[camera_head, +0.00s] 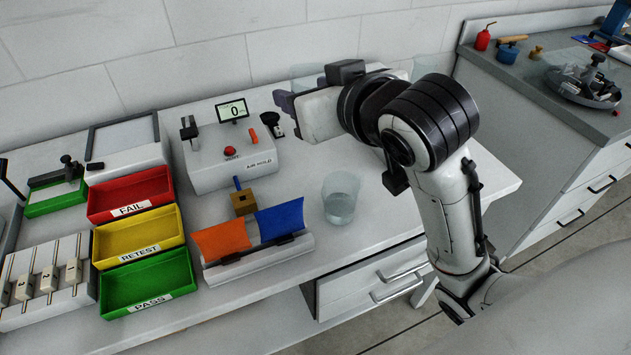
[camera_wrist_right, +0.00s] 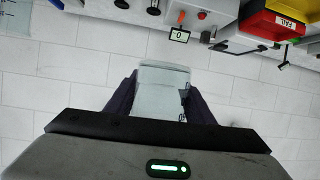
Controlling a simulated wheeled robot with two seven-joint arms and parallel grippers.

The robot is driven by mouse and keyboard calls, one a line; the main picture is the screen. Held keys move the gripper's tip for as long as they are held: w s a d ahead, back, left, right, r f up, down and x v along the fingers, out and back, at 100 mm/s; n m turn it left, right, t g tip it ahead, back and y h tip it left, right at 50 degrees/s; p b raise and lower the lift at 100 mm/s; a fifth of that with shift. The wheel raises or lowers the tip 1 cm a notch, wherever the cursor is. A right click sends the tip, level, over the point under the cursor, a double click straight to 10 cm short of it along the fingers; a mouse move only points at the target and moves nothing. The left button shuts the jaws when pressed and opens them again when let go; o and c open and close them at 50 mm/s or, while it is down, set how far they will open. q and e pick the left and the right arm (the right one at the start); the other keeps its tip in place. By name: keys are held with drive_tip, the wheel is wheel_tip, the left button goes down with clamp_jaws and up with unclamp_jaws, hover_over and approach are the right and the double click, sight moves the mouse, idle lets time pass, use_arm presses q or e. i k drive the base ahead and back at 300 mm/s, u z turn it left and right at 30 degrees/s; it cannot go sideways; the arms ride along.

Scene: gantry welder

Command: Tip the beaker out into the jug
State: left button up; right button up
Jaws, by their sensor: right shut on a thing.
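A clear glass vessel (camera_head: 341,200), seemingly the jug, stands upright on the table in front of my right arm, with clear liquid low inside. Part of a clear glass (camera_head: 306,71) shows behind the right gripper; I cannot tell whether it is the held one. My left gripper is not in view.
Another clear glass (camera_head: 425,66) shows behind my right arm. The air hold box (camera_head: 225,165) stands left of the jug. An orange and blue holder (camera_head: 258,262) is close to the jug's left. Red, yellow and green trays (camera_head: 138,236) lie further left. Table around the jug's right is clear.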

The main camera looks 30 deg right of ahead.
sight(337, 211)
drive_tip(key=u, duration=3.05)
drive_tip(key=k, duration=1.25)
drive_tip(key=z, duration=1.2)
